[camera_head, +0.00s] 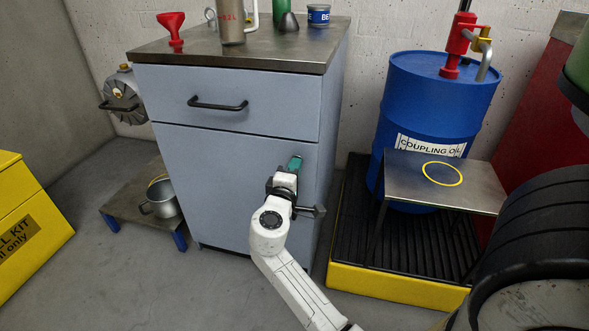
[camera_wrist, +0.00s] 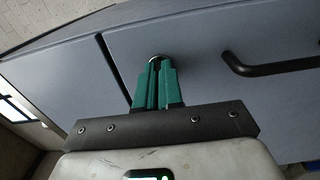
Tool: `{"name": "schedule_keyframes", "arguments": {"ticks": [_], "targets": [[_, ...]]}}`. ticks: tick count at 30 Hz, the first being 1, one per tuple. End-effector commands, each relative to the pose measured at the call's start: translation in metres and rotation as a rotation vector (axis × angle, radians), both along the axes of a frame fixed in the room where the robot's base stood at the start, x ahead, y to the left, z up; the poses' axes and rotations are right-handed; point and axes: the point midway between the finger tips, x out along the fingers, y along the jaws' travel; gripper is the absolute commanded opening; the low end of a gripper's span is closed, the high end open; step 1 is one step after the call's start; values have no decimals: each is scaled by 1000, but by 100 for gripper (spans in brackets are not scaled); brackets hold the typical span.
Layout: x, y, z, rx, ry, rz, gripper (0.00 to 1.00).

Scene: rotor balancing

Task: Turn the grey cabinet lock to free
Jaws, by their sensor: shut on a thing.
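The grey-blue cabinet (camera_head: 215,165) stands against the wall, with a drawer above a door. My gripper (camera_head: 295,163) is at the upper right of the door, its teal fingers pointing at the panel. In the wrist view, the teal fingers (camera_wrist: 157,85) are close together on the lock (camera_wrist: 158,57). Only a small round metal edge of the lock shows at their tips. The fingers hide the rest, so I cannot tell which way it is turned. The door looks closed.
A black bar handle (camera_wrist: 268,68) is right of the fingers in the wrist view. The drawer has a black handle (camera_head: 218,105). At right are a blue drum (camera_head: 425,105), a yellow-edged spill tray (camera_head: 395,288) and a metal stand (camera_head: 470,188). A low stool (camera_head: 122,205) stands left.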

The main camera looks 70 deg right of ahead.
Motion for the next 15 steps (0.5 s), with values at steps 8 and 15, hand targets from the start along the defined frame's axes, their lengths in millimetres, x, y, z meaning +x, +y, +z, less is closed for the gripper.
{"name": "schedule_keyframes", "arguments": {"ticks": [8, 15], "targets": [[-1, 0, -1, 1, 0, -2, 28], [0, 0, 0, 1, 0, -1, 32]]}}
